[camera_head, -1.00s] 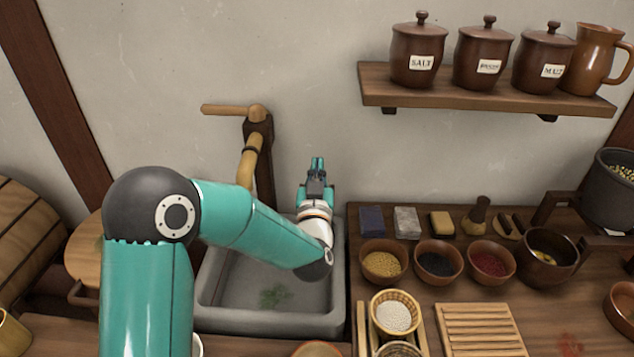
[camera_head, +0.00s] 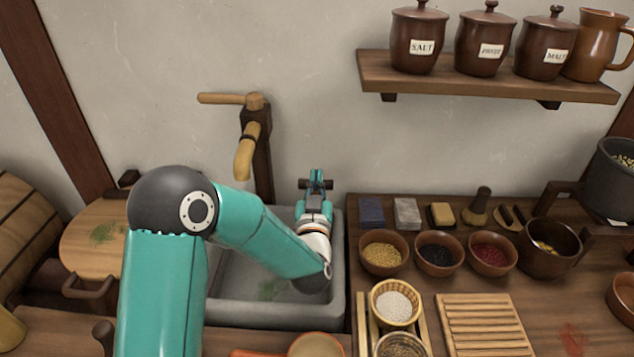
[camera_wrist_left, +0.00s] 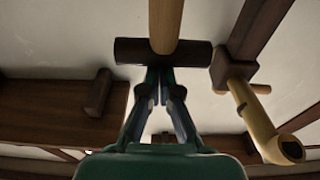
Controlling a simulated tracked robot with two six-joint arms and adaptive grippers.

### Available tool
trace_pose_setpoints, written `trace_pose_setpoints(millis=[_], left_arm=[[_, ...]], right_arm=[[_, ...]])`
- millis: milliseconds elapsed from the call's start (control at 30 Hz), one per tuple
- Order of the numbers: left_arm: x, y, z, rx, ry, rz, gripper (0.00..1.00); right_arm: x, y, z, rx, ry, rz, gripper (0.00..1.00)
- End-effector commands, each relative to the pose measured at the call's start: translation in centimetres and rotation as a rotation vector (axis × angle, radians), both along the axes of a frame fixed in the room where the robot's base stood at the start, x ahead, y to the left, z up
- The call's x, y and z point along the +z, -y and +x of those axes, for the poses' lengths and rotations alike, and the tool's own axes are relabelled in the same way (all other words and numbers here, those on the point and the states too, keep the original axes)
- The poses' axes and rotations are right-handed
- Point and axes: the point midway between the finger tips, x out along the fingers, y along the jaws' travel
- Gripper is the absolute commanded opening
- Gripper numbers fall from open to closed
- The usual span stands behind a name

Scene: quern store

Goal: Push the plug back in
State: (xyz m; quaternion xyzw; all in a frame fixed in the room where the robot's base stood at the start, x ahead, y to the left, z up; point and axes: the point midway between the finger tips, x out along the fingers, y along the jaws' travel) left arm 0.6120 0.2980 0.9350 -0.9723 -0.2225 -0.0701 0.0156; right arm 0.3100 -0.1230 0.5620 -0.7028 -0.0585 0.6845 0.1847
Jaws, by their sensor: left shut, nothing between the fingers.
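In the left wrist view a dark crossbar (camera_wrist_left: 130,50) sits across a pale round rod (camera_wrist_left: 166,22); this T-shaped piece looks like the plug. In the head view the crossbar (camera_head: 328,184) shows at the back edge of the grey stone sink (camera_head: 340,285), right of the tap. The rod is hidden there behind my gripper, and its lower end is out of sight. My left gripper (camera_head: 317,176) is shut and empty. Its fingertips (camera_wrist_left: 163,72) are at the crossbar's middle; I cannot tell whether they touch it.
The wooden tap (camera_head: 247,150) stands close on the left, and its spout also shows in the wrist view (camera_wrist_left: 265,125). A wall shelf with jars (camera_head: 480,78) is at upper right. Small bowls (camera_head: 383,253) and blocks crowd the counter right of the sink. Green bits lie in the sink.

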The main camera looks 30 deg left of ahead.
Motion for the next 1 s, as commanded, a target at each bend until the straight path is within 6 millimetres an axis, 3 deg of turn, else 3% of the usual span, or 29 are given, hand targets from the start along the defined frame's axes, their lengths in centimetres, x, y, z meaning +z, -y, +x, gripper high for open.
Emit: trace_pose_setpoints(millis=[33, 167, 633, 767, 1000], left_arm=[[-1.7, 0.0, 0.0, -0.001, -0.006, -0.002, 0.0], [-2.7, 0.0, 0.0, -0.001, -0.006, -0.001, 0.0], [-3.0, 0.0, -0.1, -0.001, -0.02, -0.004, 0.0], [-2.1, 0.0, 0.0, -0.001, -0.016, -0.003, 0.0], [2.4, -0.2, 0.5, -0.001, 0.006, 0.001, 0.0]], right_arm=[[-1.6, 0.0, 0.0, 0.0, 0.0, 0.0, 0.4], [-2.9, 0.0, 0.0, 0.0, -0.001, 0.0, 0.4], [-2.8, 0.0, 0.0, 0.0, 0.0, 0.0, 0.4], [-2.4, 0.0, 0.0, 0.0, 0.0, 0.0, 0.4], [-0.9, 0.0, 0.0, 0.0, 0.0, 0.0, 0.4]])
